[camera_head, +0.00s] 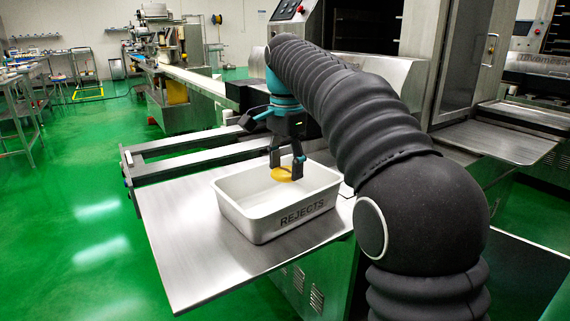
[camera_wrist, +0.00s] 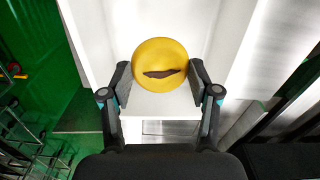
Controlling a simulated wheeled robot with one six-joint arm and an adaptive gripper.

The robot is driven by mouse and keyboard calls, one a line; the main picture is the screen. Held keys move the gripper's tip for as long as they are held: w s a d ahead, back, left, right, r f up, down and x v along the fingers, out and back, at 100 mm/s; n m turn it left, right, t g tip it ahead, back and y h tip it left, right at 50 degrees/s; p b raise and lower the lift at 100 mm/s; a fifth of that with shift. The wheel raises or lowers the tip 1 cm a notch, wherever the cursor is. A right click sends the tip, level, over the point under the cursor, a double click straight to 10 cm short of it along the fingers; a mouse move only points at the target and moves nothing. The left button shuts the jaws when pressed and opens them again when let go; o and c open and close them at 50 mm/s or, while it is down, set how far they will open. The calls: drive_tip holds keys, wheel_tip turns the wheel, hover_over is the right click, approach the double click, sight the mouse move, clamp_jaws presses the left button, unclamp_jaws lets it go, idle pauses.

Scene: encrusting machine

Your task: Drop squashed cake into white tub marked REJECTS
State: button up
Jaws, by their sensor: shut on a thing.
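The squashed cake (camera_head: 282,174) is a flat, round, yellow piece held between my gripper's fingers. In the wrist view the cake (camera_wrist: 160,66) shows a dark slit across its face. My gripper (camera_head: 287,160) points down and is shut on the cake. In the wrist view the fingers of my gripper (camera_wrist: 160,80) press on its left and right sides. The white tub (camera_head: 240,216) marked REJECTS stands below, and the cake is over its opening. The tub's white wall (camera_wrist: 96,45) also shows behind the cake in the wrist view. The part of the tub floor behind the cake is hidden.
The tub rests on a steel table (camera_head: 185,245) with bare room to its left and front. Metal rails (camera_head: 195,150) run behind the tub. A steel machine with a door (camera_head: 465,60) stands at the right. Green floor (camera_head: 75,220) lies open at the left.

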sight(286, 170)
drive_tip(key=o, duration=1.3)
drive_tip(key=shift+o, duration=0.2)
wheel_tip(286, 170, up, 7)
drive_tip(key=shift+f, duration=0.2)
drive_tip(key=shift+r, duration=0.45)
